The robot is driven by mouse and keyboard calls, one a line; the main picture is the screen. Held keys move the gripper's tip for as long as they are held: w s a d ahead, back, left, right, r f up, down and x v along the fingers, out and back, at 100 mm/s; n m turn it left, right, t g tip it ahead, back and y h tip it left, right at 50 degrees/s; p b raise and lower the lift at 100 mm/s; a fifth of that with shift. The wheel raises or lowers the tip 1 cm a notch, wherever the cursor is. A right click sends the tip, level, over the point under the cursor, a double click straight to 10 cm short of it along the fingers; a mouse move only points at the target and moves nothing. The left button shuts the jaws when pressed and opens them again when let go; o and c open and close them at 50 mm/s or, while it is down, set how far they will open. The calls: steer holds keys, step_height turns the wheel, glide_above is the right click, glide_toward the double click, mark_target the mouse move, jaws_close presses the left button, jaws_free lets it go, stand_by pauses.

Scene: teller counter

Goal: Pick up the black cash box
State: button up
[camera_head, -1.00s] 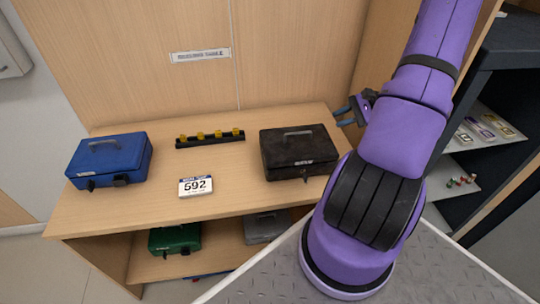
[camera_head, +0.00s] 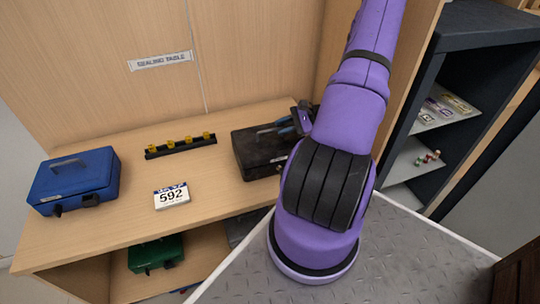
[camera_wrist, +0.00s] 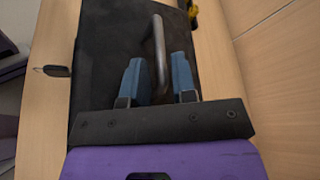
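The black cash box (camera_head: 258,150) sits on the wooden counter, at the right end, partly hidden behind my arm in the head view. In the wrist view the black cash box (camera_wrist: 103,60) lies under my gripper, with its grey bar handle (camera_wrist: 158,48) standing up. My gripper (camera_wrist: 158,72) is open, its two blue fingers apart with the handle between them. The handle looks nearer the right finger; I cannot tell whether they touch. In the head view my gripper (camera_head: 291,124) is over the box's lid and partly hidden by my arm.
A blue cash box (camera_head: 72,178) stands on the counter (camera_head: 120,218) at the left. A black rack with yellow pieces (camera_head: 180,147) and a "592" card (camera_head: 171,196) lie between. A green box (camera_head: 156,254) is on the shelf below. A dark shelf unit (camera_head: 470,60) stands at right.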

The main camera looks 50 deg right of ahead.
mark_target(275, 129)
steer(key=shift+x, duration=1.9)
jaws_close()
